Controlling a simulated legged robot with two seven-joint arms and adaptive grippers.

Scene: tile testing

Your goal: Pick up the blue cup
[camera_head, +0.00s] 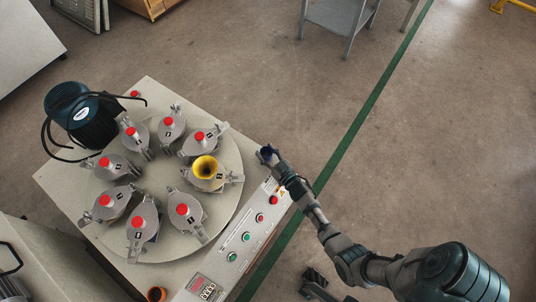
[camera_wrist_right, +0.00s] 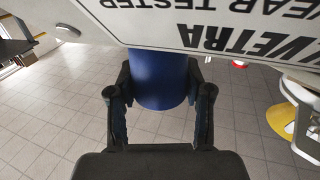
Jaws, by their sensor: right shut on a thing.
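The blue cup (camera_wrist_right: 160,80) is between the two fingers of my right gripper (camera_wrist_right: 160,98) in the wrist view, with a finger on each side. Its upper part is hidden behind a white panel with black lettering. In the head view my right gripper (camera_head: 268,154) is at the right edge of the testing machine, beside the round table. There the cup is only a small dark blue patch, mostly hidden by the gripper. My right gripper is shut on the cup.
Open floor lies to the right.

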